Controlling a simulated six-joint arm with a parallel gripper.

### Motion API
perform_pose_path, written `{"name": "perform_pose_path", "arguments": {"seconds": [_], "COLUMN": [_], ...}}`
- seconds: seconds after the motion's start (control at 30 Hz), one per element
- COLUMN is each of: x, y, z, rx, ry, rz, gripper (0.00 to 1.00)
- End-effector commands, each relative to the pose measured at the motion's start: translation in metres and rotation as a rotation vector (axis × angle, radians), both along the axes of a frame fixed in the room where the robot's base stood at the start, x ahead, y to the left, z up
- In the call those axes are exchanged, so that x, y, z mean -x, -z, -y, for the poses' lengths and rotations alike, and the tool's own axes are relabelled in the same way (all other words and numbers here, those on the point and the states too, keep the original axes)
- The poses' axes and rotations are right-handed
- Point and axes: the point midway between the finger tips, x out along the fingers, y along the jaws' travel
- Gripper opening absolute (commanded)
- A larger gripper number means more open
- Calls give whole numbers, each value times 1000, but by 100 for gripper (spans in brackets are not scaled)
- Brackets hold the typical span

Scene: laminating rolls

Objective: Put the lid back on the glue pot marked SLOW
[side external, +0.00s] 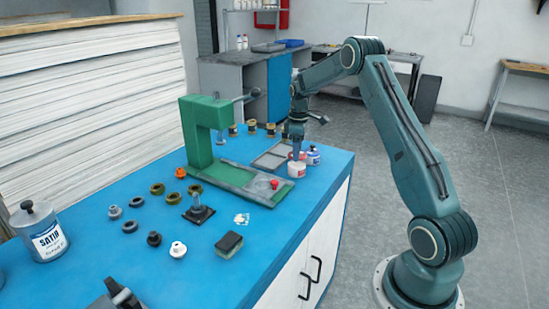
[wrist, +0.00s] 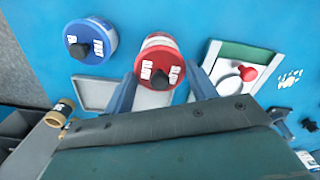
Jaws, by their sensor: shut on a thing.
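My gripper (side external: 298,152) points down over a white glue pot with a red label (side external: 297,171) near the right edge of the blue bench. The gripper is shut on this lid. The lid is over the pot, whose rim shows behind it; I cannot tell whether they touch. Beside it stands a blue-marked pot (side external: 314,156), with a blue lid and black knob on it in the wrist view (wrist: 101,33).
A green press (side external: 197,130) with a red button (side external: 275,184) stands to the left of the pots. Small rings and rollers, a sponge (side external: 229,244) and a SATIN can (side external: 42,232) occupy the front and left bench.

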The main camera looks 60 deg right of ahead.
Motion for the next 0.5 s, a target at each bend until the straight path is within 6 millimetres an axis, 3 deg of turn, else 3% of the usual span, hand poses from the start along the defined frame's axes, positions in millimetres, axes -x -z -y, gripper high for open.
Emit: {"name": "perform_pose_path", "arguments": {"seconds": [0.5], "x": [0], "y": [23], "z": [0], "rx": [1], "ry": [0], "rz": [0], "gripper": [35]}}
